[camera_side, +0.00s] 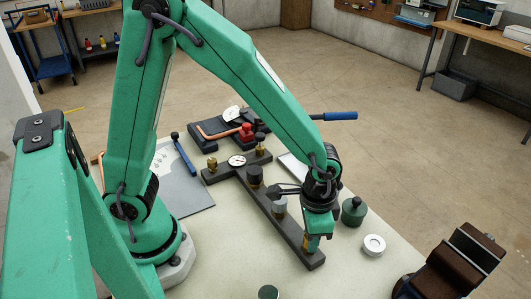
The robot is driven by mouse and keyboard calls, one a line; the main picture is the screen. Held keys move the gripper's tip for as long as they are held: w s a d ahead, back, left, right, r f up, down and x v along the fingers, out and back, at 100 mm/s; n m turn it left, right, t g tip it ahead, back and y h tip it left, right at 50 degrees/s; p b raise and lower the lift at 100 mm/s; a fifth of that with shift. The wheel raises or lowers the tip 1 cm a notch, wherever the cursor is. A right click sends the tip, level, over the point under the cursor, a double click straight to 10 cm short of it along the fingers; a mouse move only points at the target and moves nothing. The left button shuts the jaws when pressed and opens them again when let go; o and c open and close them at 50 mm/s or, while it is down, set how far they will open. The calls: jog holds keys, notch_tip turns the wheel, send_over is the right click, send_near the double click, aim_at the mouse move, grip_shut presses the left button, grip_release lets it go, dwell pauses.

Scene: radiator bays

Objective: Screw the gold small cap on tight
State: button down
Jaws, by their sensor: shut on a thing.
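A dark T-shaped bar (266,202) lies on the pale table. Near its front end, a small gold piece (306,243) shows beside the fingers of my gripper (313,243); it looks like the gold small cap. My gripper points down there and is shut on it. The fingers hide most of it, so I cannot tell how it sits on the bar. A round gauge (237,160) and a brass fitting (212,163) are at the far end.
A dark green jar (353,211) and a white ring-shaped piece (373,245) stand just right of my gripper. A black fixture with a copper pipe (218,133) is at the back. The front table area is mostly clear.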

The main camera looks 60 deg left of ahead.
jog(key=shift+m, duration=1.3)
jog(key=c, duration=1.3)
grip_release()
